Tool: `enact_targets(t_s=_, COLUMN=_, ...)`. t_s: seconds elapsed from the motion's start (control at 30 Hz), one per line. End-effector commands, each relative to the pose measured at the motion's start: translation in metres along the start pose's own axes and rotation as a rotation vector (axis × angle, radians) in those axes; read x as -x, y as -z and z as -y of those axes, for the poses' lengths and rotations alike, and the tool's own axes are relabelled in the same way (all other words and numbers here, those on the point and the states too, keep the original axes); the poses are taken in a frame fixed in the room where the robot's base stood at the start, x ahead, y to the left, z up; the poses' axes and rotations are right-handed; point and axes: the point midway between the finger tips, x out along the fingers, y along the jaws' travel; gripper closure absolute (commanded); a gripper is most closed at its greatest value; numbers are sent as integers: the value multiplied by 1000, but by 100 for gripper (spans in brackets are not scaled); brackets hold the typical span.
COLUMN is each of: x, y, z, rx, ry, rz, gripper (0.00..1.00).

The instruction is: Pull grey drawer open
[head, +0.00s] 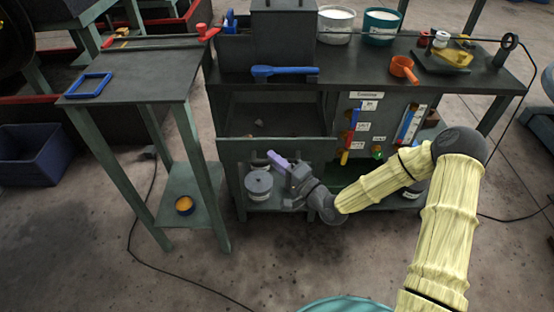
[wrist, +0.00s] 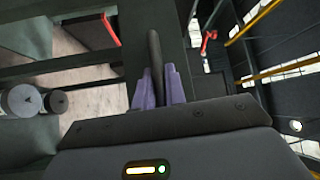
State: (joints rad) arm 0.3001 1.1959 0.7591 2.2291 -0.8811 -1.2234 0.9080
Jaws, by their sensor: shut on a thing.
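The grey drawer (head: 300,149) sits under the bench top in the head view. Its front stands out from the bench, and the inside shows behind the front's upper rim, so it is open. My gripper (head: 276,160) is low at the drawer front, with purple fingers. In the wrist view my gripper (wrist: 158,88) is shut on a dark bar-like handle (wrist: 154,48), with one finger on each side. The handle is mostly hidden by the gripper in the head view.
The bench (head: 455,82) carries a blue scoop (head: 285,71), an orange scoop (head: 402,67) and tubs. A grey canister (head: 259,185) stands on the lower shelf beside my gripper. A side table (head: 140,75) stands left. Floor in front is mostly clear, with a cable.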

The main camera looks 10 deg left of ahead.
Motion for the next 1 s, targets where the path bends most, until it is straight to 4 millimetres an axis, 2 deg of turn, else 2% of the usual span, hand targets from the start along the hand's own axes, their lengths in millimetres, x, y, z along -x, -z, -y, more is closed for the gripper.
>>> enact_targets(t_s=0.03, x=1, y=2, z=-2, rx=-1, ry=-5, rz=-4, gripper=86)
enact_targets(t_s=0.13, x=0, y=1, z=-2, rx=-1, ry=-4, rz=-2, gripper=66)
enact_targets(t_s=0.4, x=2, y=3, z=-1, rx=0, ry=-3, rz=-5, gripper=66)
enact_targets(t_s=0.57, x=13, y=5, z=-2, rx=0, ry=-4, rz=-9, gripper=66)
enact_targets(t_s=0.67, x=27, y=4, z=-2, rx=-1, ry=-5, rz=-8, gripper=66)
enact_targets(t_s=1.0, x=93, y=2, z=-2, rx=-3, ry=-5, rz=-8, gripper=66)
